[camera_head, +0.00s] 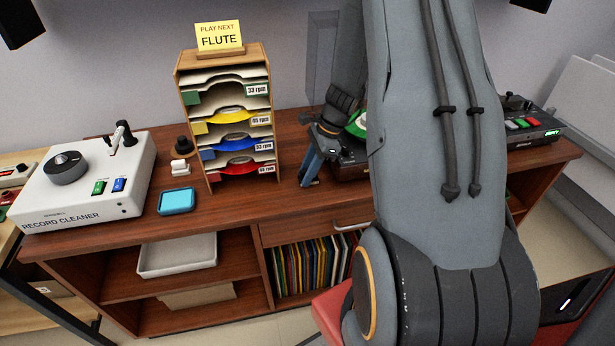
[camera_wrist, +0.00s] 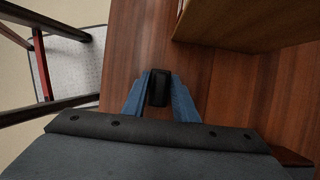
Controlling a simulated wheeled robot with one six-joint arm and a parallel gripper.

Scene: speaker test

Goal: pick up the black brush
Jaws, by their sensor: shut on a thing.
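The black brush (camera_wrist: 158,88) shows in the wrist view as a small dark block between the two blue fingers of my gripper (camera_wrist: 160,85). The fingers are shut on it, one on each side. In the head view my gripper (camera_head: 309,172) points down at the wooden cabinet top (camera_head: 238,208), to the right of the record rack. The brush is mostly hidden there by the fingers. I cannot tell whether it touches the cabinet top or hangs just above it.
The wooden record rack (camera_head: 224,110) with coloured discs stands left of my gripper. Further left are a blue tray (camera_head: 176,201) and a white record cleaner (camera_head: 95,178). A record player (camera_head: 350,165) is close on the right, partly behind my arm. The cabinet's front edge is near.

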